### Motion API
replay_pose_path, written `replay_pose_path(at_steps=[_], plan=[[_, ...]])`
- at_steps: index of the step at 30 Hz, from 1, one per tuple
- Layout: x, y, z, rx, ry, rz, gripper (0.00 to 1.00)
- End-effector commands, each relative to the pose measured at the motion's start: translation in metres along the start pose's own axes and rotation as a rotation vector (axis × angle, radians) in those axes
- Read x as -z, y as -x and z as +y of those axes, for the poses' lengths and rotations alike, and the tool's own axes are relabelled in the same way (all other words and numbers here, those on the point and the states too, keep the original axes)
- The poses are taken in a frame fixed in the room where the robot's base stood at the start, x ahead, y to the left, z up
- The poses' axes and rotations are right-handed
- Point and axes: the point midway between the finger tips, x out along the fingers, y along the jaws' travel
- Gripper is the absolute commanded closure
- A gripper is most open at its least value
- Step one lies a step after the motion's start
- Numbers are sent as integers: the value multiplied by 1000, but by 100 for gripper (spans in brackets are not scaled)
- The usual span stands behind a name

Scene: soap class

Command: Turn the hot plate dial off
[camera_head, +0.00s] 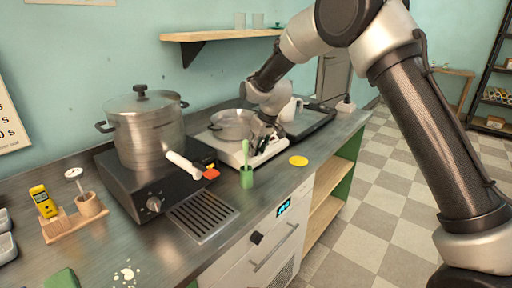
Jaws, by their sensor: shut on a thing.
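A white hot plate (273,151) stands on the steel counter with a metal pan (232,124) on it. My gripper (256,148) reaches down from above to the front part of this plate, right of the pan. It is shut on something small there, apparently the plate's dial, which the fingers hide. I cannot read the dial's setting. A black hot plate (187,187) to the left carries a large lidded pot (146,135). Its own silver dial (154,204) is on the front face, well apart from my gripper.
A white-handled tool (185,164) lies by the pot. A drain grille (202,215) is in front.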

Motion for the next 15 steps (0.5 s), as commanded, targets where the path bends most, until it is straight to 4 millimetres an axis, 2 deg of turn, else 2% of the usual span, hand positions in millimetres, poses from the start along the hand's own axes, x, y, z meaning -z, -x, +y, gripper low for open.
replay_pose_path(at_steps=[15], plan=[[1,1,0,-3,36,4,93]])
